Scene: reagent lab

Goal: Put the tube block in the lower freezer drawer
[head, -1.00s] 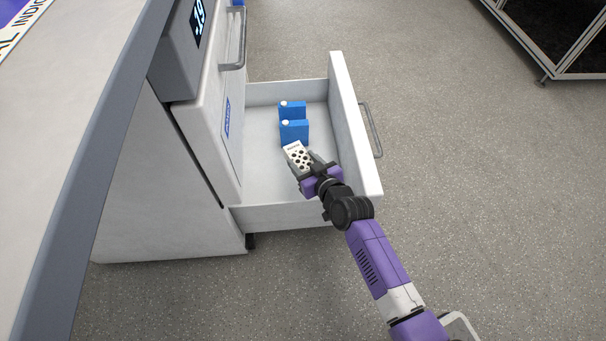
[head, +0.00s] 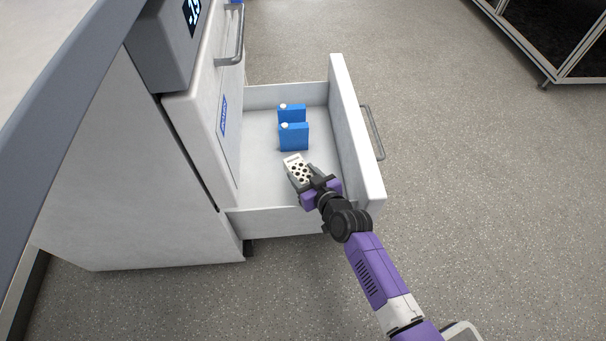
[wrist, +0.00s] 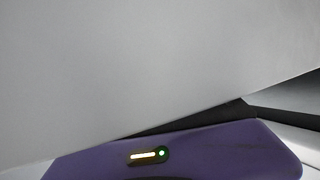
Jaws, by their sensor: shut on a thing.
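The tube block (head: 297,166) is a pale block with dark round holes on its top. My gripper (head: 305,181) is shut on it and holds it inside the open lower freezer drawer (head: 262,188), in the near half. Whether the block touches the drawer floor cannot be told. The wrist view shows a plain grey surface filling most of the picture and my purple gripper housing along the bottom; the block and fingertips do not show there.
Two blue containers (head: 294,137) with white caps stand in the drawer beyond the block. The drawer front (head: 352,135) with its handle (head: 373,132) rises to the right. The freezer body (head: 190,130) is at left. Drawer floor left of the block is clear.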

